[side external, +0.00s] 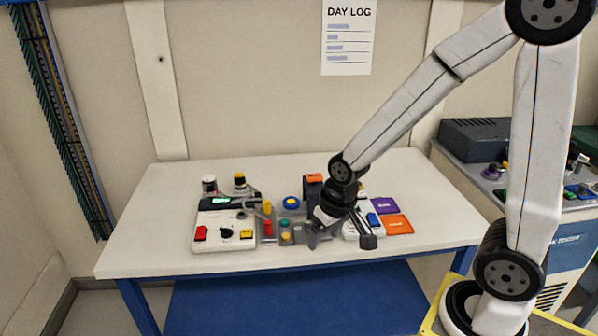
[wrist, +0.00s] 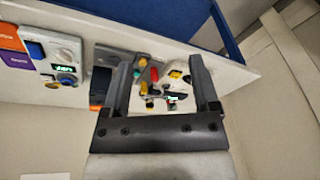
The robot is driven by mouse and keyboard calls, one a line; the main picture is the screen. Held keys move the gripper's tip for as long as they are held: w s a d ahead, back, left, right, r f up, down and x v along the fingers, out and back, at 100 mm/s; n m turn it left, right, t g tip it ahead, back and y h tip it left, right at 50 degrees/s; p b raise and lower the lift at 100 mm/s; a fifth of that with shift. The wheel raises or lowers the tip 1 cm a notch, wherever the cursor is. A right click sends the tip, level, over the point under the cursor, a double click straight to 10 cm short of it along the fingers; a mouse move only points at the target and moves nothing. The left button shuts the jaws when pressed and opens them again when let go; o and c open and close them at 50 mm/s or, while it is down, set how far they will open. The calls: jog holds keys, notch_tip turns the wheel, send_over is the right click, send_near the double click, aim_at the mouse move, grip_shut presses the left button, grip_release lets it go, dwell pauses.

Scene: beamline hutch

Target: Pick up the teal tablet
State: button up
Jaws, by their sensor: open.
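A small teal piece (side external: 285,238), which looks like the teal tablet, lies on a grey tray (side external: 298,229) near the table's middle. It is too small to make out its exact shape. A small teal spot also shows between the fingers in the wrist view (wrist: 137,73), but I cannot tell whether it is the same piece. My gripper (side external: 338,243) is above the right part of the tray, to the right of the teal piece and apart from it. In the wrist view my gripper (wrist: 161,62) has its fingers wide apart, with nothing held between them.
A white control box (side external: 224,235) with red and yellow buttons stands left of the tray. A red block (side external: 268,229) and a blue round piece (side external: 291,202) are close by. Orange (side external: 398,225) and purple (side external: 383,205) cards lie at right. The table's front left is clear.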

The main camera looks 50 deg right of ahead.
jog(key=w+d+f+m, duration=0.1)
jog(key=w+d+m, duration=0.3)
jog(key=w+m, duration=0.35)
jog(key=m+y, duration=0.2)
jog(key=m, duration=1.5)
send_near(285, 221)
jog(key=shift+f, duration=0.4)
jog(key=shift+x, duration=1.3)
jog(key=shift+a+f, duration=0.1)
jog(key=shift+f, duration=0.05)
jog(key=shift+x, duration=2.4)
grip_shut()
